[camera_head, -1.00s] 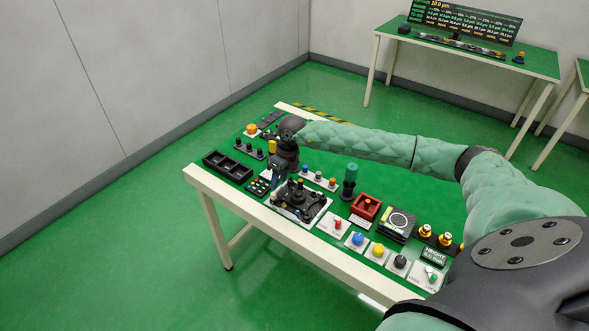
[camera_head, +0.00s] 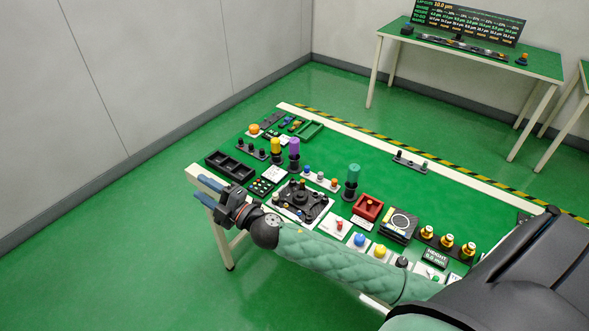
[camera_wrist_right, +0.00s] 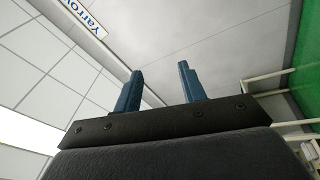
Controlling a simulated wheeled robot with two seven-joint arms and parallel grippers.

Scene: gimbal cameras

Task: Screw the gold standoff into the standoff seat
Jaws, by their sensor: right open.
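My right gripper (camera_head: 207,191) is open and empty past the table's near-left edge, left of the black gimbal fixture (camera_head: 318,204). Its two blue fingers stand apart in the right wrist view (camera_wrist_right: 160,84), with only wall and ceiling between and behind them. The fixture sits on a light plate on the green table. A small gold post, perhaps the gold standoff (camera_head: 302,183), shows at the fixture's back; whether it is seated or screwed in is too small to tell. I cannot make out the standoff seat. My left gripper is not in view.
A black compartment tray (camera_head: 230,166) lies left of the fixture. Yellow (camera_head: 275,147), purple (camera_head: 294,148) and green-topped (camera_head: 352,177) upright tools stand behind it. A red box (camera_head: 367,209) and gold-domed parts (camera_head: 447,242) lie to the right. The table's back right is mostly clear.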

